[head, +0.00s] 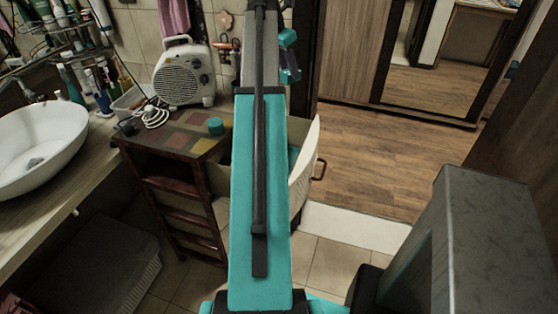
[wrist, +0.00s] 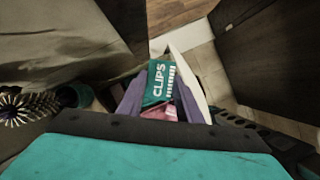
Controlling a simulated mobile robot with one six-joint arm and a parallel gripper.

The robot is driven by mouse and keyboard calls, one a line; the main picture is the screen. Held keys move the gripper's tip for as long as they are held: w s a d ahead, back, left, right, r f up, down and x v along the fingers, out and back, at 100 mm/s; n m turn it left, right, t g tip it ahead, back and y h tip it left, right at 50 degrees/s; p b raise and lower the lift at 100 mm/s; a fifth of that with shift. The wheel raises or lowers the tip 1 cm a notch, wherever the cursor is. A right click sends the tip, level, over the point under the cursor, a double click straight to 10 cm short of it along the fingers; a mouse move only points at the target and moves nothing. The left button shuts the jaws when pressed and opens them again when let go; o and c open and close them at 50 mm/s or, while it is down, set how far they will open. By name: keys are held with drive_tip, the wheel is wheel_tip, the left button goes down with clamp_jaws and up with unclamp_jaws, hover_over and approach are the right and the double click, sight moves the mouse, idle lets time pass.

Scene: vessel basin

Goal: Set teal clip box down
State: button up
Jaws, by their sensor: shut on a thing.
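The teal clip box (wrist: 160,82), with white "CLIPS" lettering and a striped mark, is between the two purple fingers of my gripper (wrist: 161,98) in the wrist view. My gripper is shut on it. In the head view my gripper (head: 290,74) is small and partly hidden behind my arm, above and behind the open drawer. I cannot make out the held box clearly there.
A dark cabinet with a tiled top (head: 180,136) has an open drawer with a pale curved front (head: 305,172). A white fan heater (head: 184,75) and a teal round item (head: 215,126) stand on the cabinet. A basin (head: 35,145) is at left. Wooden floor lies open at right.

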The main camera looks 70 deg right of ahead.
wheel_tip(320, 180, down, 25)
drive_tip(key=s+a+n+b, duration=0.1)
drive_tip(key=a+b, duration=0.1)
drive_tip(key=b, duration=0.1)
drive_tip(key=shift+s, duration=0.15)
drive_tip(key=shift+a, duration=0.1)
approach(291, 160)
drive_tip(key=shift+s+d+f, duration=0.2)
drive_tip(key=shift+s+d, duration=0.35)
drive_tip(key=shift+d, duration=0.15)
drive_tip(key=shift+f+p, duration=0.3)
drive_tip(key=shift+f, duration=1.55)
drive_tip(key=shift+f, duration=0.15)
drive_tip(key=o, duration=1.1)
